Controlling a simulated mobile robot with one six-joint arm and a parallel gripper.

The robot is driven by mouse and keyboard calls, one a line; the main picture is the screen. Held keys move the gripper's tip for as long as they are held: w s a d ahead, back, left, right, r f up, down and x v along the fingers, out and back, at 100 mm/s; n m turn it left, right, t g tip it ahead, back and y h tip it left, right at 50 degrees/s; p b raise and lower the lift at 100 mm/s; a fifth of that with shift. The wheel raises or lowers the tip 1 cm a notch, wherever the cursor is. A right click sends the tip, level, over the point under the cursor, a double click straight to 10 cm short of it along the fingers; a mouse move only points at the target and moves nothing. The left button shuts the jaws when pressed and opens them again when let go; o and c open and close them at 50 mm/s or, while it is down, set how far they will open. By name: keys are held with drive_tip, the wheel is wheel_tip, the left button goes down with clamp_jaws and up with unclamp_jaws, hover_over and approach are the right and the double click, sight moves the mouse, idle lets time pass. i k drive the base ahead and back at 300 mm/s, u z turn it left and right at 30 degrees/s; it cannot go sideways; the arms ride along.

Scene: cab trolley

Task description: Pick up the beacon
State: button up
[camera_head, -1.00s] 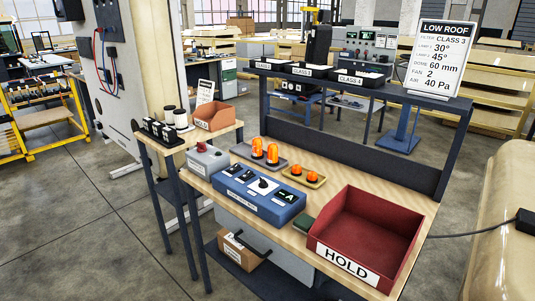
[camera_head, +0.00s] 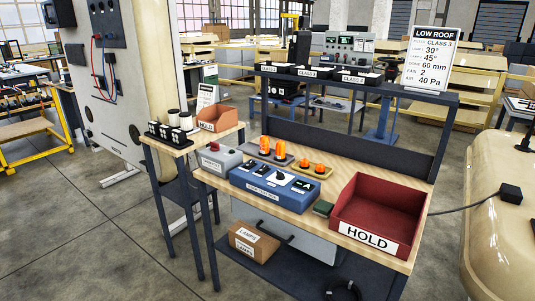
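Two tall orange beacons stand upright on a dark tray (camera_head: 257,155) on the wooden trolley top: a left one (camera_head: 265,145) and a right one (camera_head: 280,150). Two short orange beacons, a left one (camera_head: 304,163) and a right one (camera_head: 320,168), sit on a yellowish tray (camera_head: 331,172) just to their right. I cannot tell which beacon the task means. My gripper is not in view.
A blue control box (camera_head: 262,190) stands in front of the trays. A grey box with a red button (camera_head: 219,160) is at left, and a red HOLD bin (camera_head: 380,214) at right. Behind rises a dark frame (camera_head: 345,146) with a LOW ROOF sign (camera_head: 435,58).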

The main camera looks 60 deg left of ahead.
sight(265, 145)
drive_tip(key=k, duration=1.3)
drive_tip(key=u, duration=4.5)
drive_tip(key=i, duration=0.15)
drive_tip(key=z, duration=2.05)
drive_tip(key=i, duration=0.85)
